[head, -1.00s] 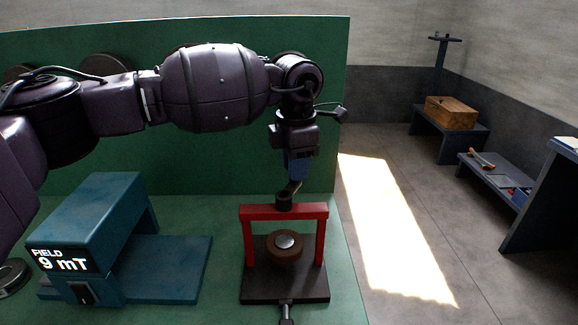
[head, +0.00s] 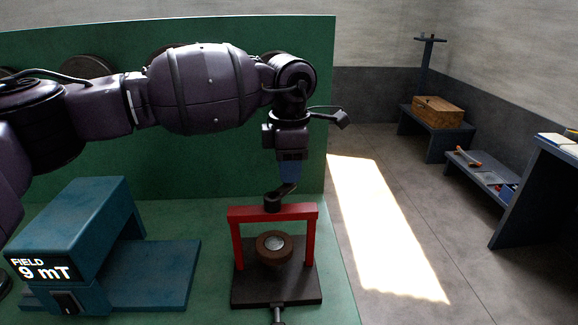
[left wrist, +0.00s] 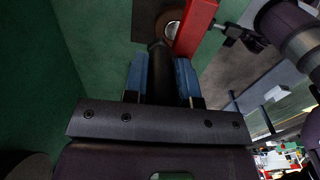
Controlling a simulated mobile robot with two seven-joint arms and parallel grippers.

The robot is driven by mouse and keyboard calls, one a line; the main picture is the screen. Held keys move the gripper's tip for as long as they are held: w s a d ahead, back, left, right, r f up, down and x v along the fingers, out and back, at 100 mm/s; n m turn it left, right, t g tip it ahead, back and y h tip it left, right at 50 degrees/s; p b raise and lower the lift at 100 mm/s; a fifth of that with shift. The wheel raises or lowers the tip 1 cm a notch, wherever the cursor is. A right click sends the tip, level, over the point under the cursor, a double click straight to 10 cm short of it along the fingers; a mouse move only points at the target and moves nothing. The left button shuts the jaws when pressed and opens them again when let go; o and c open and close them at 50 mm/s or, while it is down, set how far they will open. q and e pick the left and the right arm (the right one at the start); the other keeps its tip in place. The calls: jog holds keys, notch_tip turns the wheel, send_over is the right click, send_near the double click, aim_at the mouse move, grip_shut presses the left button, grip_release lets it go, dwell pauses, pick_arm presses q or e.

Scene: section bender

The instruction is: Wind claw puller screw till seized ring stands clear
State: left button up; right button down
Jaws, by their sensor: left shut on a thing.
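The claw puller is a red frame (head: 306,240) with a crossbar and two legs, standing on a black base plate (head: 250,292). A dark screw boss (head: 272,202) sits on top of the crossbar. The brown ring (head: 266,254) lies between the legs around a silver centre; any gap beneath it cannot be told. My left gripper (head: 288,184) is just above the crossbar. In the left wrist view its blue fingers are shut on a dark cylindrical handle (left wrist: 161,78), with the red frame (left wrist: 194,27) beyond. My right gripper is not seen.
A blue field meter (head: 75,220) reading 9 mT stands left on the green bench. A green panel (head: 230,170) rises behind. A metal rod (head: 279,314) juts from the base plate's front. Right of the bench is open floor, with a wooden box (head: 438,112) on a far stand.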

pick_arm(q)
jog(key=o, duration=0.8)
jog(key=shift+r, duration=0.15)
jog(key=shift+o, duration=0.6)
notch_tip(320, 180, up, 11)
jog(key=shift+f, duration=0.15)
